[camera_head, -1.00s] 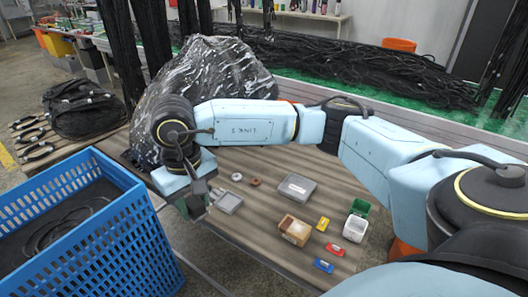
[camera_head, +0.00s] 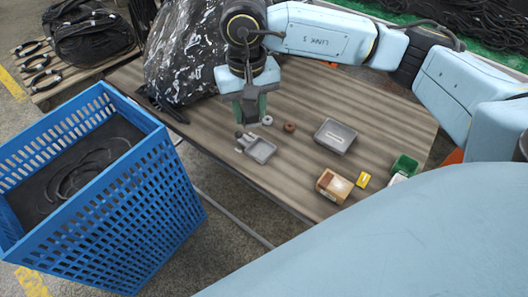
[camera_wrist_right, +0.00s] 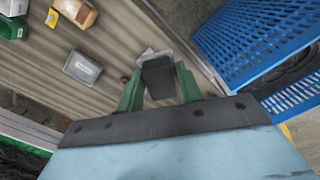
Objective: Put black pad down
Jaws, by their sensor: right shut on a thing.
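My right gripper (camera_head: 252,108) hangs over the back left part of the wooden table (camera_head: 300,105), behind the small grey tray (camera_head: 262,150) in the head view. In the right wrist view its green fingers (camera_wrist_right: 158,88) are shut on the black pad (camera_wrist_right: 158,76), which sits between them. The small grey tray shows partly behind the pad there (camera_wrist_right: 149,54). In the head view the pad is mostly hidden by the gripper. Whether it touches the table is unclear. My left gripper is out of view.
A blue crate (camera_head: 150,205) with black hoses inside stands at the left. A plastic-wrapped black heap (camera_head: 185,60) is close behind the gripper. A grey box (camera_head: 335,136), wooden box (camera_head: 333,186), yellow item (camera_head: 363,180) and green bin (camera_head: 405,166) stand to the right.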

